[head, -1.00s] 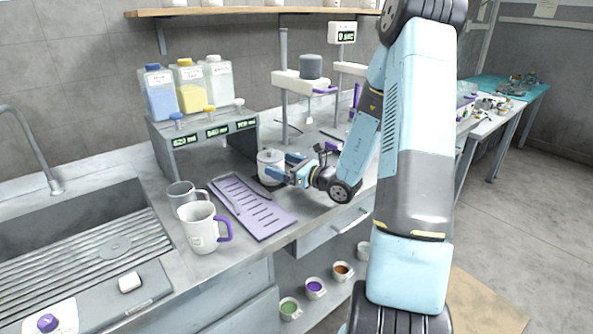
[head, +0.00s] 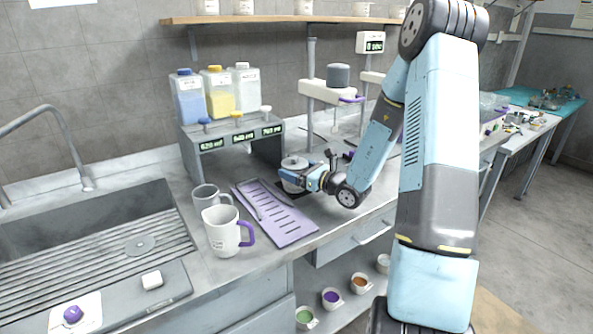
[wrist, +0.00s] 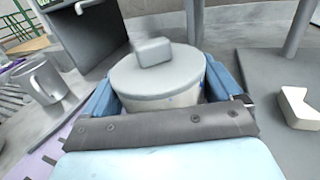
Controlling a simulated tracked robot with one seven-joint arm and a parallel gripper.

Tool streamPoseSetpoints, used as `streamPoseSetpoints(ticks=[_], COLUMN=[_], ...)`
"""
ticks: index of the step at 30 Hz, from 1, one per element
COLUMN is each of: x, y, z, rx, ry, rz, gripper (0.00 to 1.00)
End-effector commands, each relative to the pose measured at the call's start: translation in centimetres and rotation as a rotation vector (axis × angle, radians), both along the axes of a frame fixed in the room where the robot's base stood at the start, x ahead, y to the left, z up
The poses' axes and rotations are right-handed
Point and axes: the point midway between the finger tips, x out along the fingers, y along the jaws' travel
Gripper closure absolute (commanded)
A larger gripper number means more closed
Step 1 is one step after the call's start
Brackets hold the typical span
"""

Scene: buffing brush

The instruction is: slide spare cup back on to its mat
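A white lidded cup (head: 292,173) stands on the bench just behind the purple slotted mat (head: 290,229). In the wrist view the cup (wrist: 160,80) fills the middle, with a grey lid and a square knob. My gripper (head: 300,177) is level with the cup, its blue fingers one on each side of it. The gripper (wrist: 165,90) looks open, with a narrow dark gap between cup and right finger. Contact on the left is unclear.
A white mug with a purple handle (head: 223,232) and a grey mug (head: 207,198) stand left of the purple mat. A dispenser rack (head: 235,140) with bottles stands behind. A white block (wrist: 298,108) lies right of the cup. The sink (head: 90,225) is at left.

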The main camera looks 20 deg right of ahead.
Motion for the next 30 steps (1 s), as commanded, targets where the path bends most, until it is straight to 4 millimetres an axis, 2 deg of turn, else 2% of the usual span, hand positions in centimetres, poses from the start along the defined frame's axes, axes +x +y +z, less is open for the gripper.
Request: streamPoseSetpoints(ticks=[1,8,28,29,30], x=[0.0,0.0,0.4,0.4,0.4], y=[0.0,0.0,-1.1,-1.1,-1.1], z=[0.0,0.0,0.0,0.0,0.0], rx=[0.0,0.0,-0.001,0.0,0.0], ry=[0.0,0.0,0.001,0.0,0.0], rz=[0.0,-0.001,0.0,0.0,0.0], gripper=[0.26,0.47,0.47,0.06,0.02])
